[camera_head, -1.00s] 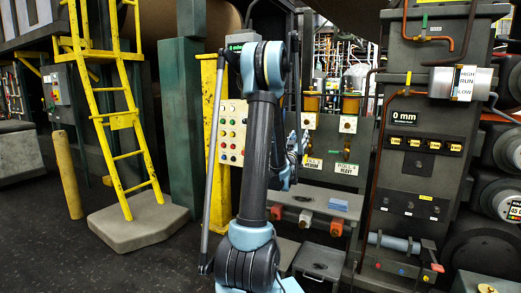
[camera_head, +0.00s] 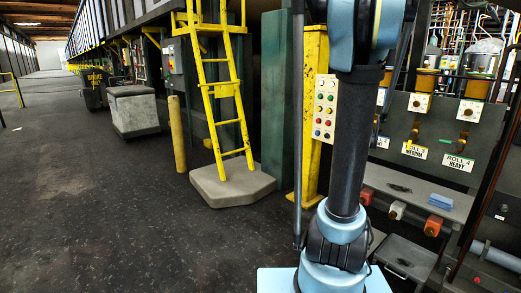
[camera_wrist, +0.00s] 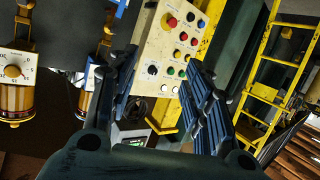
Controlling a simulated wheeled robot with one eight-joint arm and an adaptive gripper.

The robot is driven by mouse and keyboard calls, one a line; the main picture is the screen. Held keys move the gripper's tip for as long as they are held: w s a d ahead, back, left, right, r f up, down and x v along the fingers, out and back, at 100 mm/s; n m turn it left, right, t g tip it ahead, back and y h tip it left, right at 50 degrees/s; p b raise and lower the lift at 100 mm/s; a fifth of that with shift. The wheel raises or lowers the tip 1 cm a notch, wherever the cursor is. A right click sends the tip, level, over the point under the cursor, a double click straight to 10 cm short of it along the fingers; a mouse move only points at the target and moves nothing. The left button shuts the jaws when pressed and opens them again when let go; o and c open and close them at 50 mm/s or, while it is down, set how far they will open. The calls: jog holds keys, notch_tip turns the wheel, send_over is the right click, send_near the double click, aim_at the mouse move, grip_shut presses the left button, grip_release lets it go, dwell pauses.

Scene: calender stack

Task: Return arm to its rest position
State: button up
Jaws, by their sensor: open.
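My arm (camera_head: 350,140), with a dark upper tube and light blue joints, stands upright in the right half of the head view. My gripper (camera_wrist: 160,72) shows in the wrist view with its two dark ribbed fingers apart. Nothing is seen between the fingers except the background. A cream button panel (camera_wrist: 170,45) lies behind and beyond the fingertips. The gripper itself cannot be made out in the head view.
The button panel on the yellow post (camera_head: 314,130) stands just left of my arm. A yellow ladder (camera_head: 222,90) rises from a concrete base (camera_head: 232,187). A grey shelf with a blue block (camera_head: 441,201) is at right. Open dark floor (camera_head: 90,220) lies at left.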

jog(key=s+a+f+n+g+y, duration=0.1)
jog(key=s+a+f+g+y, duration=0.15)
jog(key=s+a+f, duration=0.4)
jog(key=s+a+f+n+g+y, duration=0.1)
jog(key=s+a+f+g+y, duration=0.15)
jog(key=s+a, duration=0.65)
jog(key=s+a+f+g, duration=0.2)
jog(key=s+f+g, duration=0.1)
jog(key=s, duration=0.7)
jog(key=s+a+f+g, duration=0.3)
jog(key=s+f, duration=0.2)
jog(key=s, duration=0.4)
jog(key=shift+s+a+n+g, duration=0.15)
jog(key=shift+s+n+g, duration=0.15)
jog(key=shift+s, duration=0.05)
jog(key=shift+w+f, duration=0.15)
jog(key=shift+w, duration=0.3)
